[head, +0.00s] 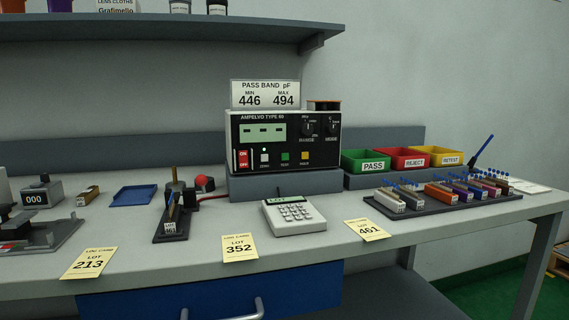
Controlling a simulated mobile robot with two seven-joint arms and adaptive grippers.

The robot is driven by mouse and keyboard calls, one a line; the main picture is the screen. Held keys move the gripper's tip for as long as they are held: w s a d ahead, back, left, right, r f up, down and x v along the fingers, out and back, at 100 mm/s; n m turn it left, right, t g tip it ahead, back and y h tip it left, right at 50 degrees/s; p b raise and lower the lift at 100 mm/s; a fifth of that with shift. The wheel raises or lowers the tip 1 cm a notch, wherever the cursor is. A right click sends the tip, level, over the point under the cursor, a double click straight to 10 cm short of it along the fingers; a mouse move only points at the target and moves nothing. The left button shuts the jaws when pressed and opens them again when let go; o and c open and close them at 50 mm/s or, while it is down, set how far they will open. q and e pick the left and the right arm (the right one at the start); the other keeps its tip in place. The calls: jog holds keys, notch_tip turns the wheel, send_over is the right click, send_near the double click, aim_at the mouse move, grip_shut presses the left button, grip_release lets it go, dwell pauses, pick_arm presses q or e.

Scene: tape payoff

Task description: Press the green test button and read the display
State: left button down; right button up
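The green test button (285,157) is on the lower front panel, between a white button (264,157) and a yellow button (305,156). A red switch (243,159) is at the panel's left. A sign (265,94) above reads PASS BAND pF, MIN 446, MAX 494. Neither gripper is in view, and nothing touches the button.
A fixture (173,211) with a red-knobbed lever (202,182) stands left of the meter. A calculator (292,215) sits in front. Green (365,161), red (400,159) and yellow (437,157) bins and a rack of parts (416,211) are right. A shelf (180,29) hangs above.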

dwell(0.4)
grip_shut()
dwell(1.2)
